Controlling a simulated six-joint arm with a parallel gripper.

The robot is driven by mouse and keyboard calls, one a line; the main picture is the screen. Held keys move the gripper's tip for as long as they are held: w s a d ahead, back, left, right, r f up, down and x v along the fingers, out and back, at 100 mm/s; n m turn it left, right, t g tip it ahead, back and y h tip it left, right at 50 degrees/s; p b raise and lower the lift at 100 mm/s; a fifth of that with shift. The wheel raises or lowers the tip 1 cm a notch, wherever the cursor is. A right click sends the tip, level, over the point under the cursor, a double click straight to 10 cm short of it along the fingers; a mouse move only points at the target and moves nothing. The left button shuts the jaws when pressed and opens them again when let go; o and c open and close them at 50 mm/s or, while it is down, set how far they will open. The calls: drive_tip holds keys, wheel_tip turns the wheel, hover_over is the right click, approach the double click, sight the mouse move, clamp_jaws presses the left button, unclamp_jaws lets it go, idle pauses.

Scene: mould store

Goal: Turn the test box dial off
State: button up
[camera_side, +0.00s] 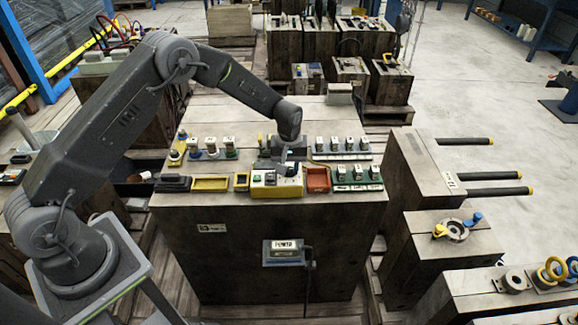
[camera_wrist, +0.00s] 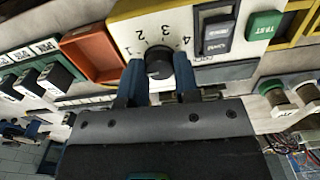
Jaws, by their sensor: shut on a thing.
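The test box (camera_side: 276,187) is a cream and yellow case at the front edge of the wooden block, in the middle of the side view. In the wrist view the test box (camera_wrist: 118,14) fills the top, with its numbers 1 to 4 upside down around a round black dial (camera_wrist: 158,62). My gripper (camera_wrist: 158,80) has its two blue fingers on either side of the dial, shut on it. In the side view my gripper (camera_side: 280,168) is over the box and hides the dial. I cannot tell the dial's exact setting.
A black rocker switch (camera_wrist: 217,35) and a green TEST button (camera_wrist: 264,25) are beside the dial. An orange-red tray (camera_side: 318,180) stands right of the box, and yellow trays (camera_side: 210,184) stand left. Rows of small labelled blocks (camera_side: 358,174) crowd the top.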

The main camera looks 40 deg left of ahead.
sight(289, 169)
drive_tip(key=shift+n, duration=0.3)
drive_tip(key=o, duration=0.9)
drive_tip(key=shift+o, duration=0.2)
wheel_tip(289, 169, up, 14)
idle(0.4)
